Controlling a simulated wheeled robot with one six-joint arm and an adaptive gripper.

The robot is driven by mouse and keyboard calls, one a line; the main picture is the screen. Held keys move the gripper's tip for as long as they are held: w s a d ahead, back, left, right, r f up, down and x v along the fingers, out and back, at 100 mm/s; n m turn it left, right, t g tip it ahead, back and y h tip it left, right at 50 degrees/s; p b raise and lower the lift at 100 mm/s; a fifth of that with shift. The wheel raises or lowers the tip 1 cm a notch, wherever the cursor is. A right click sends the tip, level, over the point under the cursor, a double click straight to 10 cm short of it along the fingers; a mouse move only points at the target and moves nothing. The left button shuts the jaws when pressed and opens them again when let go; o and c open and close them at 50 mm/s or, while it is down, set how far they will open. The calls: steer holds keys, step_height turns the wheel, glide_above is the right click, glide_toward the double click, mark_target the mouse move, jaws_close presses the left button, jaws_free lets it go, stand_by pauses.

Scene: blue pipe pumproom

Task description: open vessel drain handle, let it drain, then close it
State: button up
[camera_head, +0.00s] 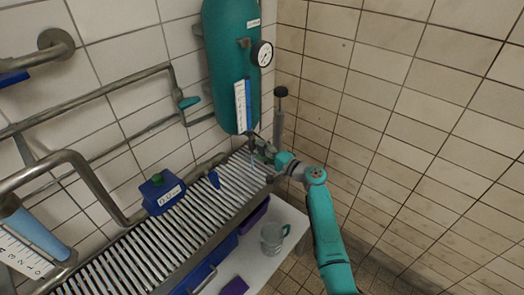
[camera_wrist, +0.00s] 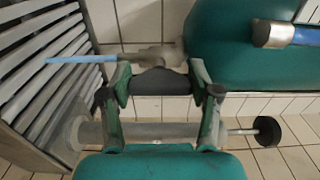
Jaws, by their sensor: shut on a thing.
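The vessel (camera_head: 231,65) is a tall teal cylinder on the tiled wall, with its lower end above a slatted grating. In the wrist view, its teal body (camera_wrist: 235,55) is at the right. The drain valve (camera_wrist: 158,57) is a grey metal fitting below it. My gripper (camera_wrist: 160,76) is shut on the dark drain handle (camera_wrist: 160,83), one finger at each end. A thin blue streak (camera_wrist: 80,60) runs from the valve outlet towards the grating and looks like flowing water. In the head view my gripper (camera_head: 266,153) is just under the vessel; the handle is too small to tell there.
The slatted grating (camera_head: 150,235) runs along the left wall. A blue box with a green knob (camera_head: 162,191) stands on it. A pressure gauge (camera_head: 262,53) juts from the vessel. A clear jug (camera_head: 272,237) stands on a white surface below. The tiled right wall (camera_head: 400,120) is close to my arm.

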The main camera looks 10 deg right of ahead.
steer(key=o, duration=1.2)
steer(key=shift+c, duration=0.2)
steer(key=v, duration=1.2)
